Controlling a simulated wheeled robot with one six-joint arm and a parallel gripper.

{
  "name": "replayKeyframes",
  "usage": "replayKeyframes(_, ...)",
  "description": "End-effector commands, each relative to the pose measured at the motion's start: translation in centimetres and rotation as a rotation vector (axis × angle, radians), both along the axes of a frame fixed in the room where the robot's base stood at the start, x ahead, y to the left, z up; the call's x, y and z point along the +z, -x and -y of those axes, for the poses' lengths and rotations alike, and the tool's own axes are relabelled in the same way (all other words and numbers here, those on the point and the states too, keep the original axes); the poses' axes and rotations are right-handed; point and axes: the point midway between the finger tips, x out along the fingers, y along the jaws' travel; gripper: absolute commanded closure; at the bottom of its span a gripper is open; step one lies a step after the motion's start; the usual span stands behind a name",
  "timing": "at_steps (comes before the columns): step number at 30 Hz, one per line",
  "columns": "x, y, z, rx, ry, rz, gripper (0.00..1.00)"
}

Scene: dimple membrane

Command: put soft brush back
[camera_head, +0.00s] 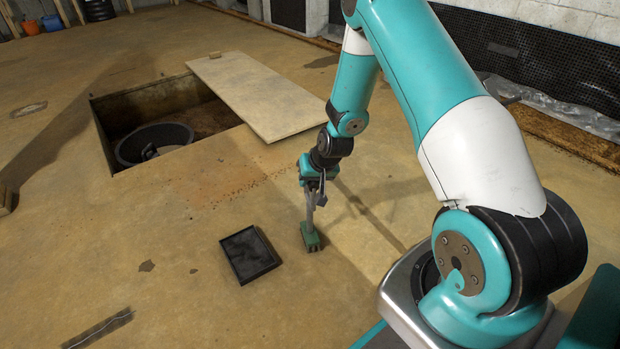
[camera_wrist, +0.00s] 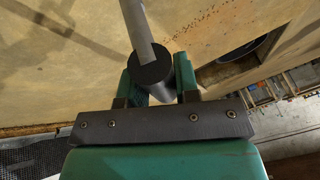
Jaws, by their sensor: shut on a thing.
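The soft brush (camera_head: 310,237) has a green head and a grey handle. My gripper (camera_head: 317,188) is shut on the upper part of the handle, and the brush hangs below it, head down and nearly upright. I cannot tell whether the head touches the floor. In the wrist view the green fingers of my gripper (camera_wrist: 158,78) stand on both sides of the dark round handle end, and the grey shaft of the brush (camera_wrist: 137,25) runs away from it. The bristles are not clear. A shallow black tray (camera_head: 250,254) lies empty on the floor, left of the brush.
Behind the tray is an open pit with a black tub (camera_head: 135,148) in it. A pale board (camera_head: 258,95) lies beside the opening, partly over its edge. A flat dark strip (camera_head: 98,328) lies at front left.

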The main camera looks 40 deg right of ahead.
Motion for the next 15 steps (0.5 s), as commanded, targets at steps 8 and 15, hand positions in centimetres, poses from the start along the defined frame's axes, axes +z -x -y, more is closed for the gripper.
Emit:
replayKeyframes(8,-0.62,-0.03,0.00,0.000,0.000,0.001,0.99)
replayKeyframes(15,-0.98,-0.04,0.01,0.000,0.000,0.001,0.66)
